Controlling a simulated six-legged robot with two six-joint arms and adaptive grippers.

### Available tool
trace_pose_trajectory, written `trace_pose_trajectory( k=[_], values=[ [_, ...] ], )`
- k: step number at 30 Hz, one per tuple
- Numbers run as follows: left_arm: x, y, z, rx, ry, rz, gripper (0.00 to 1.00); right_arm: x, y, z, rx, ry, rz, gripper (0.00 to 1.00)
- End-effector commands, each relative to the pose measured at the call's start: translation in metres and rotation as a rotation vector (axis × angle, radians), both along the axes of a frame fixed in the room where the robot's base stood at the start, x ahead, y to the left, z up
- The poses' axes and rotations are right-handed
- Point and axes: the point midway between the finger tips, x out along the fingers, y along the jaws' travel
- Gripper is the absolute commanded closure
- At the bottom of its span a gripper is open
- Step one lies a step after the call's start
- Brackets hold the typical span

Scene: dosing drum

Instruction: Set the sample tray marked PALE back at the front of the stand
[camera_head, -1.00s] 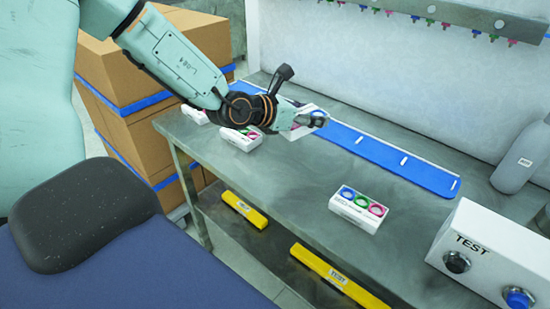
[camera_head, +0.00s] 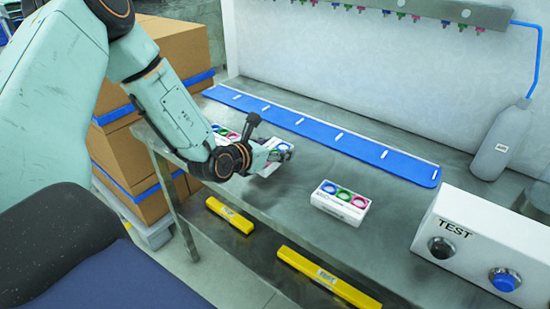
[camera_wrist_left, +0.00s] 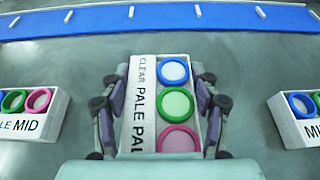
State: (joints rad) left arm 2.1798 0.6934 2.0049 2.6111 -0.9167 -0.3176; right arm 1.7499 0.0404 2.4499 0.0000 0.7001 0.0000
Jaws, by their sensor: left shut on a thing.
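My left gripper (camera_head: 280,153) is shut on a white sample tray (camera_head: 266,170), with a finger on each long side. In the left wrist view this tray (camera_wrist_left: 138,120) reads CLEAR PALE and more letters, and has blue, green and pink rings around pale discs. My arm partly hides it in the head view; I cannot tell whether it touches the metal bench top (camera_head: 285,210). A second tray (camera_head: 340,203) stands to its right, and a third tray (camera_head: 222,133) is partly behind my arm to the left. My right gripper is not in view.
A blue strip (camera_head: 330,138) with white marks runs along the back of the bench. The TEST box (camera_head: 470,235) and a grey bottle (camera_head: 500,145) are at the right. Yellow bars (camera_head: 330,280) lie below the bench front. Cardboard boxes (camera_head: 170,50) stand at the left.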

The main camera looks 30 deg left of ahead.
Motion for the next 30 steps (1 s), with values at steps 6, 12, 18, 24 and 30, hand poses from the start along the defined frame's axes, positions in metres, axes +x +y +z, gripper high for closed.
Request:
trace_pose_trajectory(
  k=[6,12,18,24,30],
  values=[
    [-0.001,-0.001,-0.024,0.0,0.001,0.0,0.76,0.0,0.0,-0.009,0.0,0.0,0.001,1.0],
    [-0.001,-0.001,-0.023,-0.001,0.001,0.0,0.76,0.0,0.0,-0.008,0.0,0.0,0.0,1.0],
    [-0.001,-0.001,-0.027,-0.001,0.001,0.0,0.34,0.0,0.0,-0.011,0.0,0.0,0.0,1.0],
    [-0.001,-0.001,-0.026,-0.001,0.001,0.0,0.17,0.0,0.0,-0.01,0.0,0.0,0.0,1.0],
    [-0.001,-0.001,-0.026,0.0,0.001,0.0,0.16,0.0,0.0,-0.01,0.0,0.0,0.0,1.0]
  ],
)
